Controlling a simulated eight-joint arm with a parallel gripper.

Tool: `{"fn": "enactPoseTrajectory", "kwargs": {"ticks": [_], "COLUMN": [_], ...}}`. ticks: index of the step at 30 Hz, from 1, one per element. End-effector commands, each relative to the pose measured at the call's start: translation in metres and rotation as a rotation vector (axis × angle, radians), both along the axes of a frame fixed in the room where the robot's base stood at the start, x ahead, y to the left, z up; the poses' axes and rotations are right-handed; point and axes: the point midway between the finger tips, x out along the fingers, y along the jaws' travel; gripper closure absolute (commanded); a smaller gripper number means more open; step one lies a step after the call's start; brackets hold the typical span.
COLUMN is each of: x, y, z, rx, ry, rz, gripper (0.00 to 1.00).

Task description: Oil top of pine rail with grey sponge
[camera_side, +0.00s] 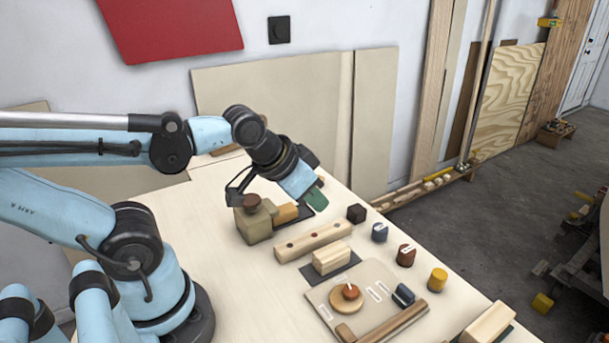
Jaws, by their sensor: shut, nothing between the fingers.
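A long pale wooden bar with several dark round spots along it, which looks like the pine rail (313,241), lies on the bench in the middle. My gripper (314,199) is beyond the rail, pointing down at the back of the bench near a green patch and a dark flat pad. It is shut and empty; its fingertips are hard to make out. I cannot pick out the grey sponge with certainty. A small slate-grey block (403,294) with a pale mark lies on a tan board at the front right. A pale wooden block (331,258) sits on a dark pad in front of the rail.
An olive block with a brown knob (254,223) and a yellow-orange block (285,213) stand left of my gripper. Several knobs, including a yellow one (438,279), line the right edge. The tan board (375,275) holds a round wooden disc (345,297). The front-left bench is clear.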

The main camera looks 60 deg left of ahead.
Motion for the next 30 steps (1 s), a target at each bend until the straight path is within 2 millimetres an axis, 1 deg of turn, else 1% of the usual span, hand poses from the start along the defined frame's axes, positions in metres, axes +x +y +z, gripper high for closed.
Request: {"fn": "enactPoseTrajectory", "kwargs": {"ticks": [2, 8, 9, 11, 16, 24, 30], "x": [0.000, 0.002, 0.003, 0.005, 0.011, 0.018, 0.017], "y": [0.000, 0.005, 0.009, 0.015, 0.044, 0.096, 0.131], "z": [0.000, 0.001, 0.002, 0.003, 0.004, 0.001, -0.005], "rx": [0.000, 0.008, 0.014, 0.025, 0.057, 0.063, 0.035], "ry": [0.000, 0.020, 0.034, 0.063, 0.185, 0.399, 0.531], "rz": [0.000, 0.006, 0.008, 0.013, 0.026, 0.028, 0.018], "gripper": [1.00, 0.71, 0.65, 0.56, 0.30, 0.30, 0.30]}}
